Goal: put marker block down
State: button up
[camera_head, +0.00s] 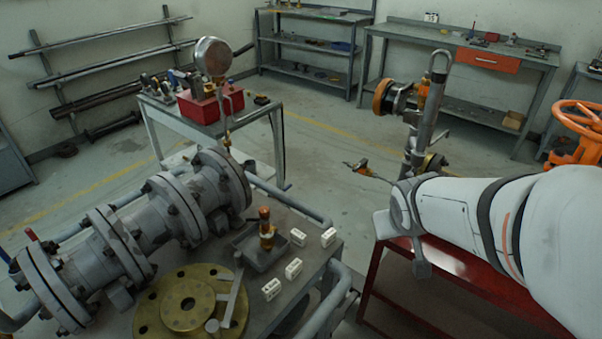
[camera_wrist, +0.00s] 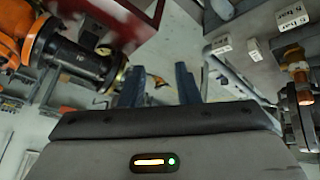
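Several small white marker blocks with dark markings lie on the grey work table. In the head view, two are right of the small grey tray (camera_head: 262,252): one block (camera_head: 298,237) and another block (camera_head: 329,237). Nearer the front are a third block (camera_head: 293,268) and another block (camera_head: 271,289). The wrist view shows blocks (camera_wrist: 222,45) at upper right. My gripper (camera_wrist: 161,82) shows two dark fingers standing apart, with no block between them. In the head view my arm's end is right of the table; the fingers are not clearly visible there.
A flanged grey pipe (camera_head: 150,225) and a brass flange disc (camera_head: 190,304) occupy the table's left and front. A brass fitting (camera_head: 266,230) stands at the tray. A red stand (camera_head: 455,268) lies under my arm. A vertical pipe with valve (camera_head: 420,125) rises beyond it.

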jog(key=w+f+n+t+b, duration=0.1)
jog(key=w+f+n+t, duration=0.1)
jog(key=w+f, duration=0.3)
jog(key=n+y+b, duration=0.4)
jog(key=n+y, duration=0.3)
jog(key=y, duration=0.5)
send_near(300, 234)
jog(key=shift+w+a+f, duration=0.15)
jog(key=shift+a, duration=0.15)
jog(key=x, duration=0.7)
jog(key=shift+w+a+f+b, duration=0.15)
jog(key=shift+w+b, duration=0.1)
jog(key=shift+b, duration=0.1)
jog(key=shift+c, duration=0.2)
grip_shut()
